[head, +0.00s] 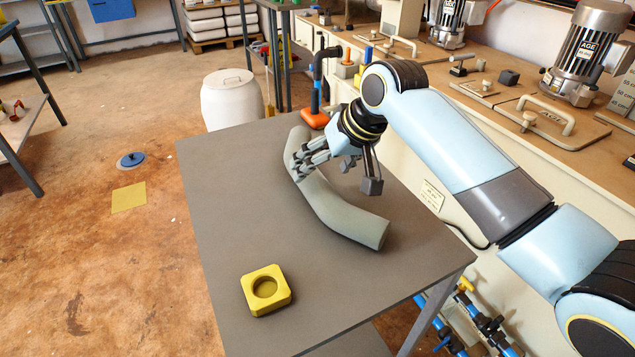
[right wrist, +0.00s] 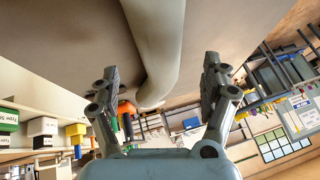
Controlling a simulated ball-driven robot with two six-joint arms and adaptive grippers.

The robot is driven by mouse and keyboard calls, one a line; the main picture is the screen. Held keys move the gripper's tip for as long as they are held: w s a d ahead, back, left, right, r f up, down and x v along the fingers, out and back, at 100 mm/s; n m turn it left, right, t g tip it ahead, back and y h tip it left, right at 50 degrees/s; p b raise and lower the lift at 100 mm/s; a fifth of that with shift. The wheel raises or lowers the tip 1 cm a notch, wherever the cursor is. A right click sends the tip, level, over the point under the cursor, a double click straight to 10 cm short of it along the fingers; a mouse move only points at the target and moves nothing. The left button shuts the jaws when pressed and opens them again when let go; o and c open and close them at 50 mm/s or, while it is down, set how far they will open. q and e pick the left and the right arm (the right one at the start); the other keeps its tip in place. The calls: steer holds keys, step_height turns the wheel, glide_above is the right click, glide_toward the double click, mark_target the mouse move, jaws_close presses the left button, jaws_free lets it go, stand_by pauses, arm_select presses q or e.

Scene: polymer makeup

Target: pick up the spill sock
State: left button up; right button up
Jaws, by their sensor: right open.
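The spill sock (head: 342,212) is a grey-green, bent soft tube lying on the grey table (head: 225,200). My right gripper (head: 334,178) is open at the far half of the sock in the head view, with one finger over the sock and the other to its right. In the right wrist view the sock (right wrist: 155,45) runs from the top edge down into the gap between the open fingers (right wrist: 161,85). I cannot tell whether the fingers touch it. Part of the sock is hidden behind the gripper in the head view. My left gripper is not in view.
A yellow block with a round hole (head: 266,289) sits at the table's near edge. A white drum (head: 232,98) stands beyond the table. A long bench (head: 500,85) with motors and handled plates runs along the right. The table's left side is clear.

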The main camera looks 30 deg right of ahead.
mark_target(318, 175)
steer(key=x, duration=0.4)
steer(key=shift+w+a+f+b, duration=0.1)
steer(key=shift+a+f+b, duration=0.05)
steer(key=shift+f+b, duration=0.25)
steer(key=shift+w+f, duration=0.2)
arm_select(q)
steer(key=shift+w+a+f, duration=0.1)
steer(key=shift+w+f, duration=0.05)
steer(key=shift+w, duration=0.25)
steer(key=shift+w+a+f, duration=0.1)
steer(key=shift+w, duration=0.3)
arm_select(e)
steer(key=shift+s, duration=0.1)
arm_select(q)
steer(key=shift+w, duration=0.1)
arm_select(e)
steer(key=c, duration=1.5)
steer(key=shift+c, duration=0.2)
arm_select(q)
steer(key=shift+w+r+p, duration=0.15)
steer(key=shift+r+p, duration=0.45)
steer(key=shift+p, duration=0.15)
arm_select(e)
step_height(318, 175, up, 10)
steer(key=shift+r, duration=0.1)
